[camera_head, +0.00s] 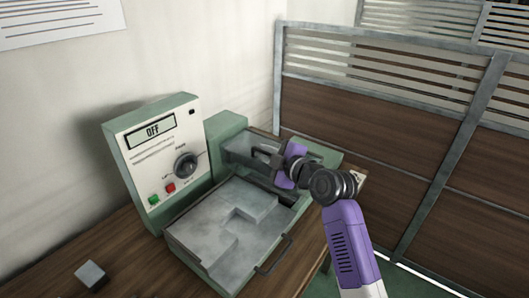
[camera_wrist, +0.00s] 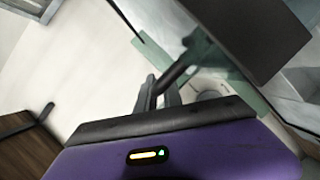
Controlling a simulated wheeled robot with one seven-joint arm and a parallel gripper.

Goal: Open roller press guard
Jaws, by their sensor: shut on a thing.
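The roller press is a green machine with a pale control panel (camera_head: 155,160) whose display reads OFF. Its guard (camera_head: 238,149) looks like a clear, greyish panel at the back right of the machine, partly hidden by my gripper (camera_head: 262,156). In the wrist view, my gripper (camera_wrist: 160,92) is shut on a dark bar (camera_wrist: 181,68), which appears to be the guard's handle, beside the see-through panel (camera_wrist: 206,58). I cannot tell how far the guard is raised.
A small grey cube (camera_head: 91,274) sits on the wooden table. A wood-and-metal partition (camera_head: 400,130) stands close at right.

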